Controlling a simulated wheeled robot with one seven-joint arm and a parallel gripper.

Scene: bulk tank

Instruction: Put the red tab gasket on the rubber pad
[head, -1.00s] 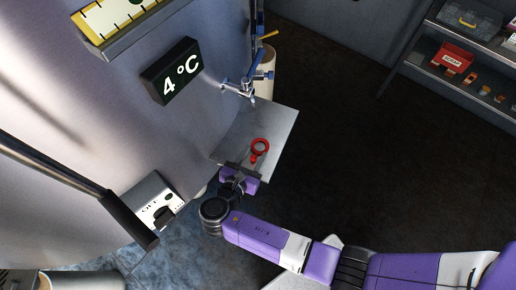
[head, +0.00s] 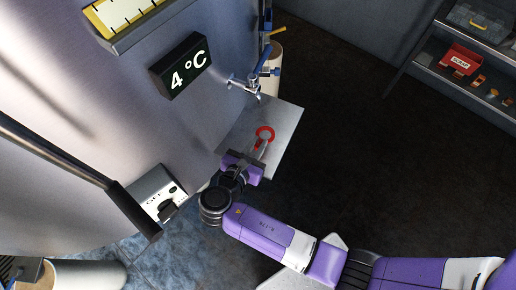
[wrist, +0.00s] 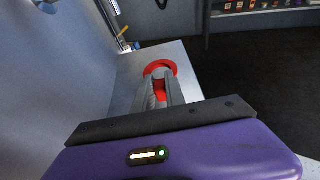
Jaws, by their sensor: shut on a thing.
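The red tab gasket is a flat red ring (head: 265,128) with a tab, over the grey metal shelf (head: 287,128) beside the tank. In the wrist view its ring (wrist: 173,67) shows just beyond the fingertips. My gripper (head: 262,148) is shut on the tab. A strip of red shows between the two grey fingers (wrist: 160,92) in the wrist view. I cannot tell whether the gasket touches the shelf or hangs just above it. I cannot make out a rubber pad in either view.
The steel tank (head: 120,120) with a 4 °C display (head: 183,68) stands close at left. A tap with blue handles (head: 262,78) juts out above the shelf's far end. A rack with a red box (head: 460,58) stands at far right. Dark floor between is clear.

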